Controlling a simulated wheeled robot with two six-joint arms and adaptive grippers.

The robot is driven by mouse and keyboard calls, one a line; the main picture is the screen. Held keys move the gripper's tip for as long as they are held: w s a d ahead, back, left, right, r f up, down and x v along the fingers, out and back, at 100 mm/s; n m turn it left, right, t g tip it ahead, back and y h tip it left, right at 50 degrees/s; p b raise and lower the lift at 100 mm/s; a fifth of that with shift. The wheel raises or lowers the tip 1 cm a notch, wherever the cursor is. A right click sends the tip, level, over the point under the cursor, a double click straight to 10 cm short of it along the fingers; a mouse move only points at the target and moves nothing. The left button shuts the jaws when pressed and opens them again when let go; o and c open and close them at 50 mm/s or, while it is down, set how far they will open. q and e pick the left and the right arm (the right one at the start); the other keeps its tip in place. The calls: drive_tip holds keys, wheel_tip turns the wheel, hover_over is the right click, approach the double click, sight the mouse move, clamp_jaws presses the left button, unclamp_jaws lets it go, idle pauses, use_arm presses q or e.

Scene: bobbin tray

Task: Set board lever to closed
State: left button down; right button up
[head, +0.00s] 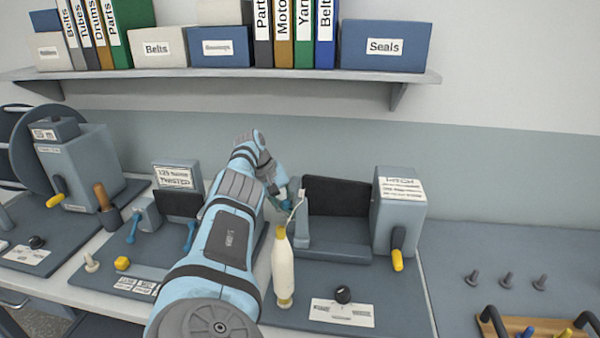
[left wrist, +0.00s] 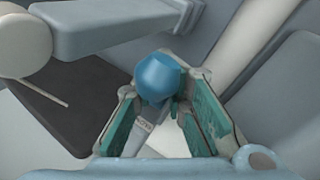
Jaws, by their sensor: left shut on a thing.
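My left gripper (head: 284,196) reaches over the middle bench, beside the dark panel of the right-hand machine (head: 337,197). In the left wrist view its teal-padded fingers (left wrist: 167,98) are shut on a rounded blue knob (left wrist: 158,74), which looks like the end of the board lever. The knob sits between the fingertips. In the head view the knob and lever are mostly hidden by my gripper and forearm, so the lever's exact setting cannot be told. My right gripper is not in view.
A cream bottle-shaped bobbin (head: 283,270) stands close to my forearm. A grey box with a yellow-handled crank (head: 397,258) is to the right. Two blue levers (head: 132,228) are on the left machine. A shelf (head: 220,76) with binders and boxes hangs above.

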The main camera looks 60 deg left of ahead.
use_arm(q)
drive_tip(key=shift+a+r, duration=0.25)
drive_tip(key=shift+r, duration=0.1)
drive_tip(key=c, duration=1.9)
unclamp_jaws()
drive_tip(key=shift+c, duration=0.2)
drive_tip(key=o, duration=0.3)
drive_tip(key=shift+s+r, duration=0.1)
drive_tip(key=shift+s, duration=0.15)
drive_tip(key=shift+o, duration=0.6)
drive_tip(key=shift+s+d+r, duration=0.1)
drive_tip(key=shift+d, duration=0.4)
drive_tip(key=shift+a+r, duration=0.2)
drive_tip(key=shift+a, duration=0.05)
drive_tip(key=d+v, duration=0.1)
drive_tip(key=v, duration=1)
drive_tip(key=shift+s+a+r, duration=0.15)
drive_tip(key=shift+a+r, duration=0.1)
drive_tip(key=shift+a, duration=0.05)
